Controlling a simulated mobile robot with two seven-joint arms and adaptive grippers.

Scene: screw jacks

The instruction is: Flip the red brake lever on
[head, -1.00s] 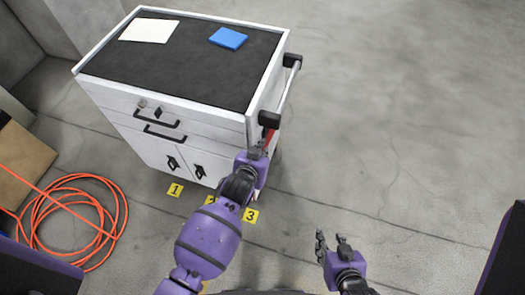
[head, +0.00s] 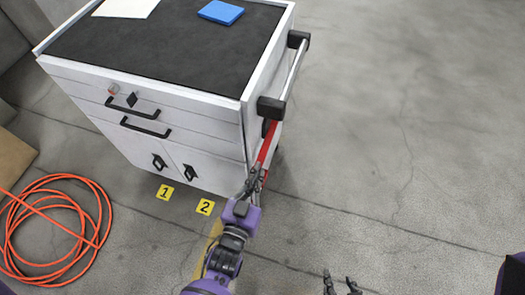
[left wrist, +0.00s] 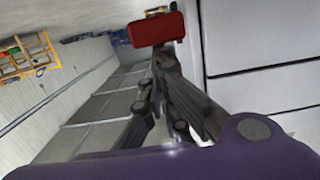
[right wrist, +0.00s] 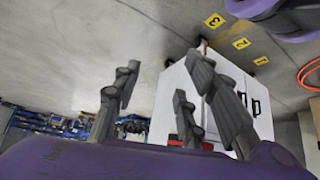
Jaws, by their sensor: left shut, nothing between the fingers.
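The red brake lever (head: 267,145) slants down along the right side of the white tool cart (head: 205,125), below the push handle. Its red end (left wrist: 157,28) fills the top middle of the left wrist view. My left gripper (head: 256,178) is shut and empty, with its fingertips right at the lever's lower end. I cannot tell if they touch. The fingers (left wrist: 164,58) overlap the lower edge of the red end in the left wrist view. My right gripper (head: 342,284) is at the bottom of the head view, away from the cart. Its fingers stand apart in the right wrist view (right wrist: 160,85).
The push handle (head: 292,70) juts from the cart's right side above the lever. A blue block (head: 221,12) and white sheet (head: 126,7) lie on top. Yellow floor markers (head: 205,207) sit in front. An orange hose (head: 60,235) coils at left. Floor at right is clear.

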